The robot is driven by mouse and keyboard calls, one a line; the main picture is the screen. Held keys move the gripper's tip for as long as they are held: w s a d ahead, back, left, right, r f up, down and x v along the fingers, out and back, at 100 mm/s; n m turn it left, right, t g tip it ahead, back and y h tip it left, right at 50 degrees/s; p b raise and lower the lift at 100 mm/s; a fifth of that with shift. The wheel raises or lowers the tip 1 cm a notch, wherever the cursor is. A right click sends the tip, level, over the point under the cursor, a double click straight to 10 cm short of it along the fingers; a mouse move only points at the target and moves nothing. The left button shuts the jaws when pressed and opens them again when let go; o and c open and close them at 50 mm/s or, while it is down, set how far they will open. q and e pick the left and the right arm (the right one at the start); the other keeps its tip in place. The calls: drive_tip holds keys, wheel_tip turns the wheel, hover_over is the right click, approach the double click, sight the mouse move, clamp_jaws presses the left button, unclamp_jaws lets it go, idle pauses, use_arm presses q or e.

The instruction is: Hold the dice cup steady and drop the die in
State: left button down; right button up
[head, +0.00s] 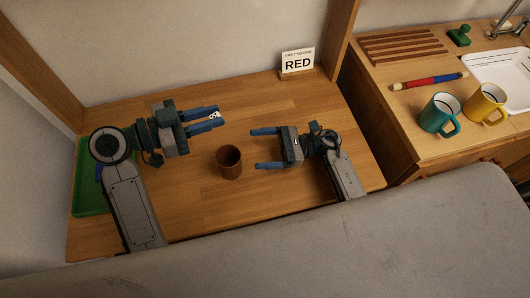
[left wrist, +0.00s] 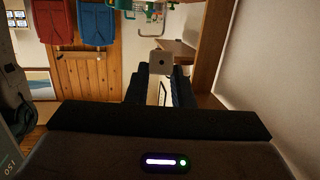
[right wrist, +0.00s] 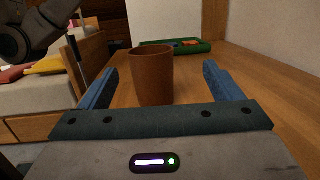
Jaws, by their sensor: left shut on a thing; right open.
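The brown dice cup (head: 229,163) stands upright on the wooden table. The white die (head: 213,115) is held between the fingertips of my left gripper (head: 219,116), above and behind the cup, slightly to its left. In the left wrist view the die (left wrist: 160,60) shows one dark pip facing the camera. My right gripper (head: 254,149) is open and empty to the right of the cup, its fingers pointing at it. In the right wrist view the cup (right wrist: 152,76) stands ahead between the two open fingers, with no visible contact.
A green tray (head: 92,190) lies at the table's left edge, partly behind my left arm. A card reading "RED" (head: 298,63) stands at the back right. The counter at right holds teal (head: 437,114) and yellow (head: 485,104) mugs. The table around the cup is clear.

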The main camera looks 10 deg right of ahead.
sight(223, 164)
drive_tip(key=shift+s+d+f+n+g+h, duration=0.1)
drive_tip(key=shift+f+n+g+h, duration=0.25)
drive_tip(key=shift+f, duration=0.25)
drive_tip(key=shift+s+d+f+n+g+h, duration=0.15)
drive_tip(key=shift+f+g+h, duration=0.1)
drive_tip(key=shift+f+g, duration=0.25)
drive_tip(key=shift+a+f, duration=0.25)
drive_tip(key=a, duration=1.1)
drive_tip(key=shift+a, duration=0.3)
drive_tip(key=c, duration=1.1)
use_arm(q)
wheel_tip(223, 164, down, 13)
